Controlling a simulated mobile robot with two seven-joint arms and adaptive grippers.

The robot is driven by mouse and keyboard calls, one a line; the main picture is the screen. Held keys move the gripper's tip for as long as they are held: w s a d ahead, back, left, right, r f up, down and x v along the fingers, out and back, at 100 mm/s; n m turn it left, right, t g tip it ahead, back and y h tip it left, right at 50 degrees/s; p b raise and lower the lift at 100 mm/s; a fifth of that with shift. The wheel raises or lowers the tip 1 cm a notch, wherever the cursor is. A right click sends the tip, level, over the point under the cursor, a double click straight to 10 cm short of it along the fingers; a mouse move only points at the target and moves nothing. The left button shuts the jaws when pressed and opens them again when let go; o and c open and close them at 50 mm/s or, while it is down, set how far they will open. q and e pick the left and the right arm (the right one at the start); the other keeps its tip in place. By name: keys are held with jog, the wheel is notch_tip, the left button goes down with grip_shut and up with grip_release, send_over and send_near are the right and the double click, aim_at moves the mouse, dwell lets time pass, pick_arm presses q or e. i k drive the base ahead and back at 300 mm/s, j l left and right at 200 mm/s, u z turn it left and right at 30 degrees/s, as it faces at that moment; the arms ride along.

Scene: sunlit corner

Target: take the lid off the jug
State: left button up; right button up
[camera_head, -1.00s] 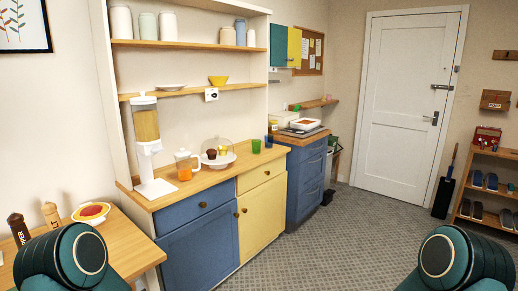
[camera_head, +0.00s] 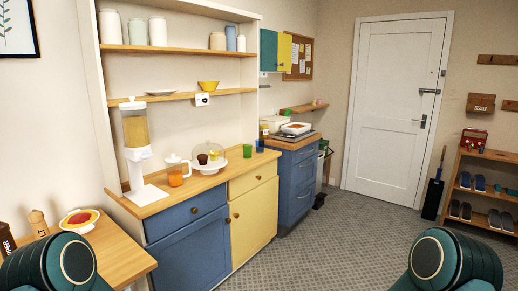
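The jug (camera_head: 177,172) is a clear pitcher with orange liquid in its lower part. It stands upright on the wooden counter, between the cereal dispenser and the domed cake stand. A pale lid (camera_head: 174,158) sits on its top. The green rounded parts of my two arms show at the bottom left and bottom right corners. Both grippers are out of the picture, and neither arm reaches the jug.
The counter (camera_head: 156,206) tops blue and yellow cabinets. A tall dispenser (camera_head: 136,130) stands left of the jug, a domed cake stand (camera_head: 209,168) right of it. A wooden table (camera_head: 120,250) holds a bowl (camera_head: 80,220) and mills, front left. The grey floor (camera_head: 330,235) is clear.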

aim_at(173, 159)
jog(key=u, duration=2.35)
jog(key=z, duration=1.75)
jog(key=i+l+z, duration=0.1)
jog(key=i, duration=0.35)
jog(key=i+l+z, duration=0.1)
jog(key=i, duration=0.3)
